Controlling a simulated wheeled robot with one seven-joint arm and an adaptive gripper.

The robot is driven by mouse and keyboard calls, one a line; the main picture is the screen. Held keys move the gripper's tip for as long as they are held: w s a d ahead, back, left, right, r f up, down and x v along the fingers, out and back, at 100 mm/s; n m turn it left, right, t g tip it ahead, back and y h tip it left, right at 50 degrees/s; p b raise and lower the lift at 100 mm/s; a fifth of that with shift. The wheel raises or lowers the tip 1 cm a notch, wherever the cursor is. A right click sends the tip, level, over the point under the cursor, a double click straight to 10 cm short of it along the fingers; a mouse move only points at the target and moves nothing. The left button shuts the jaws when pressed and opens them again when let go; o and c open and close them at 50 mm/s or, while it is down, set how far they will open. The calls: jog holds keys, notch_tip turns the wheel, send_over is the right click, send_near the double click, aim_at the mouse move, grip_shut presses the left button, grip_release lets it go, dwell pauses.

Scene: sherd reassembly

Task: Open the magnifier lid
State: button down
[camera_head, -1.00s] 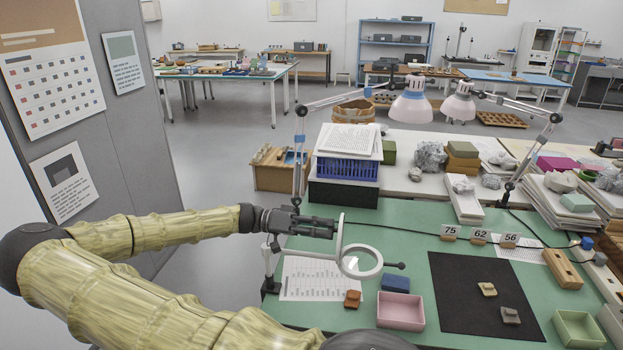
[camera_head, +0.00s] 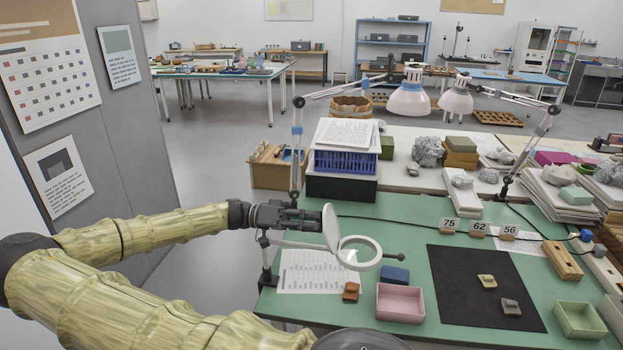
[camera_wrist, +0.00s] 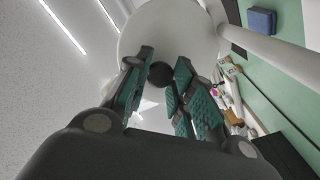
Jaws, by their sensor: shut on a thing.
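The magnifier is a white ring (camera_head: 374,262) on a stand clamped at the left edge of the green table. Its round pale lid (camera_head: 331,230) stands up steeply at the ring's left side, swung away from the opening. My gripper (camera_head: 316,217) is behind the lid, on its left. In the wrist view my gripper (camera_wrist: 163,82) is shut on the lid's dark round knob (camera_wrist: 162,74), with teal pads on both sides. The pale lid (camera_wrist: 150,30) fills the view beyond the fingers, and the white ring (camera_wrist: 275,50) passes at the right.
Below the magnifier lie a printed sheet (camera_head: 305,274), an orange-brown piece (camera_head: 351,292), a blue block (camera_head: 395,274) and a pink tray (camera_head: 400,303). A black mat (camera_head: 460,290) with two sherds lies to the right. A lamp post (camera_head: 297,160) rises behind my gripper.

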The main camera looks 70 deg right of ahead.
jog(key=shift+s+a+f, duration=0.1)
jog(key=shift+f, duration=0.3)
jog(key=c, duration=1.5)
grip_release()
jog(key=o, duration=0.3)
jog(key=shift+s+d+f, duration=0.1)
jog(key=shift+s+d, duration=0.05)
jog(key=shift+d, duration=0.05)
jog(key=shift+o, duration=0.2)
jog(key=shift+d, duration=0.15)
jog(key=shift+w+a+r, duration=0.2)
jog(key=shift+a+r, duration=0.05)
jog(key=shift+w+d+f, duration=0.1)
jog(key=shift+w, duration=0.4)
jog(key=w, duration=0.3)
jog(key=w+a, duration=0.1)
jog(key=w, duration=0.7)
jog(key=shift+a+f, duration=0.2)
